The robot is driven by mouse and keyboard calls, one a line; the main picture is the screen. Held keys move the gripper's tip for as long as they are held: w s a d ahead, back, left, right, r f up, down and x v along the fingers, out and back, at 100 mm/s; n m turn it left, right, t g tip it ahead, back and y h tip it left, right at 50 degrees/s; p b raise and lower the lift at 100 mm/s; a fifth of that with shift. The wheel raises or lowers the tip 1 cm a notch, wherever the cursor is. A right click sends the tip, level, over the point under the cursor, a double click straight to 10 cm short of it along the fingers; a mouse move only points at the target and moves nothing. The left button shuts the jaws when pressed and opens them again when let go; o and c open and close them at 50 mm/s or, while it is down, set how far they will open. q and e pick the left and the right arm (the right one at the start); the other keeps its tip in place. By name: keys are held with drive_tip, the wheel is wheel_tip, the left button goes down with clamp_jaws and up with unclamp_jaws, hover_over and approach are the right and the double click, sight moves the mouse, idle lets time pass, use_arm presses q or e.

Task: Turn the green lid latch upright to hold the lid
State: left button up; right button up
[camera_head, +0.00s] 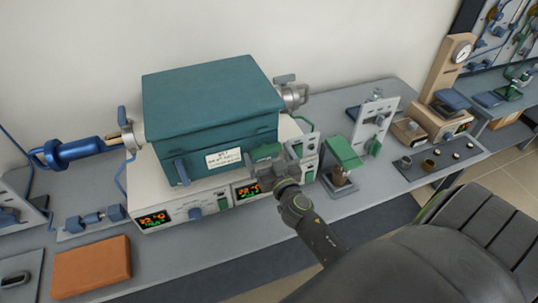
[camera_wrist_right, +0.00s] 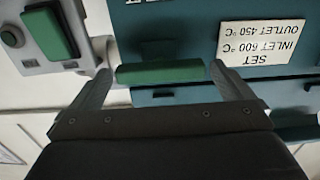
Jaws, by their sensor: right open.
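The teal furnace box (camera_head: 210,145) stands on a white control base, with its lid (camera_head: 205,95) lying closed on top. The green latch (camera_wrist_right: 160,73) lies level across the furnace front in the right wrist view, and its green block (camera_head: 265,152) shows at the front right in the head view. My right gripper (camera_head: 274,165) is open at the latch. In the wrist view its two fingers stand on either side of the latch's ends; I cannot tell if they touch it. The gripper partly hides the latch's surroundings in the head view. My left gripper is not in view.
A white label (camera_wrist_right: 262,45) is beside the latch. A grey bracket with a green block (camera_wrist_right: 48,33) stands close to one finger. A blue handle (camera_head: 181,171) is at the furnace's front left. A green-topped stand (camera_head: 342,152) is to the right.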

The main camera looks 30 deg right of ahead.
drive_tip(key=c, duration=0.8)
drive_tip(key=shift+n, duration=0.3)
drive_tip(key=n, duration=0.2)
drive_tip(key=shift+n+b, duration=0.3)
drive_tip(key=shift+b, duration=0.05)
drive_tip(key=n, duration=0.3)
drive_tip(key=shift+n, duration=0.3)
drive_tip(key=n, duration=1.1)
drive_tip(key=shift+f+n, duration=0.1)
drive_tip(key=shift+n, duration=0.2)
